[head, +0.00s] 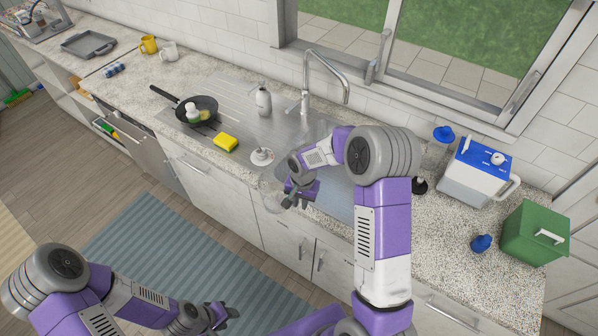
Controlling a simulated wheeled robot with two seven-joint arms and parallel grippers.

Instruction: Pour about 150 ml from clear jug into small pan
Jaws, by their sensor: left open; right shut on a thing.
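The small pan (208,102) is dark with a black handle pointing up-left. It sits on the steel drainboard left of the sink. A white bottle with green (192,112) and something yellowish show in or at it. The clear jug (269,194) is see-through and faint, in front of the counter's front edge near the sink. My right gripper (297,195) is shut on it, right of and nearer than the pan. The jug's fill level cannot be made out. My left gripper (222,314) is open and empty, low over the floor mat.
A yellow sponge (225,143), a white round-based item (262,156) and a soap dispenser (263,100) stand between pan and sink. The tap (325,75) arches behind. A blue-lidded cooler (474,175) and green box (533,232) occupy the right counter.

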